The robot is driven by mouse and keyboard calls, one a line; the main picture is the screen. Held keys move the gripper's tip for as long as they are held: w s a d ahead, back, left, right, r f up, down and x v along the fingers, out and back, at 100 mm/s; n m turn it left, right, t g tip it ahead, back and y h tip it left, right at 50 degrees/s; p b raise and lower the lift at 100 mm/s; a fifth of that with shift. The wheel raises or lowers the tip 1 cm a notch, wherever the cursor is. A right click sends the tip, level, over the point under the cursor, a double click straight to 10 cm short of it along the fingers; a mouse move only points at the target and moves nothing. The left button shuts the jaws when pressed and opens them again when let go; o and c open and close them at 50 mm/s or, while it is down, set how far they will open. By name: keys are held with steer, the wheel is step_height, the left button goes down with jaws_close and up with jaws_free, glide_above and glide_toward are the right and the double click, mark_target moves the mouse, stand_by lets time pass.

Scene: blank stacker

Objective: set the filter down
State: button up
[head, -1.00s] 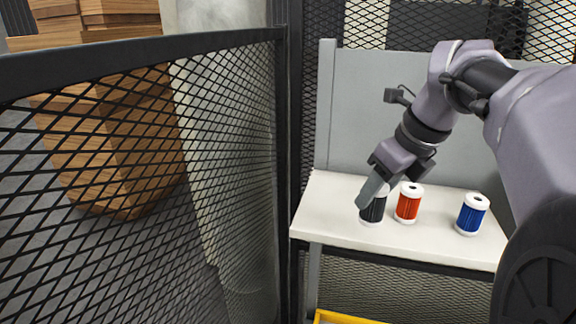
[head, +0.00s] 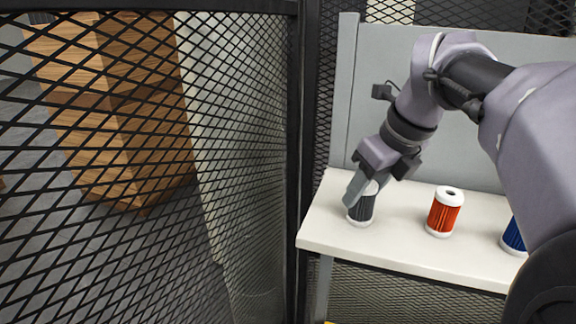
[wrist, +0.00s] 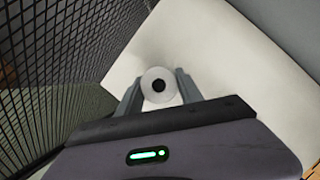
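A dark grey filter with white end caps (head: 362,208) is upright at the left part of the white shelf (head: 400,245). My gripper (head: 364,188) points down at it, with its fingers on either side. In the wrist view the filter's white cap (wrist: 158,76) with its dark hole sits between the two fingertips (wrist: 157,84), which look closed against its sides. The filter's base looks at or very near the shelf surface; I cannot tell if it touches. Part of the filter is hidden behind a finger.
A red filter (head: 445,212) stands to the right, and a blue filter (head: 513,237) stands farther right, partly cut off by my arm. A black mesh fence (head: 240,150) runs close along the shelf's left side. A grey panel (head: 385,65) rises behind the shelf.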

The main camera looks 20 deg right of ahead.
steer(key=o, duration=0.3)
steer(key=shift+w+d+f, duration=0.1)
steer(key=shift+d, duration=0.05)
steer(key=shift+o, duration=0.7)
steer(key=shift+d, duration=0.35)
steer(key=shift+a, duration=0.25)
steer(key=p+v, duration=0.2)
steer(key=v, duration=1)
steer(key=shift+r+p, duration=0.25)
steer(key=shift+p, duration=0.15)
steer(key=shift+d, duration=0.15)
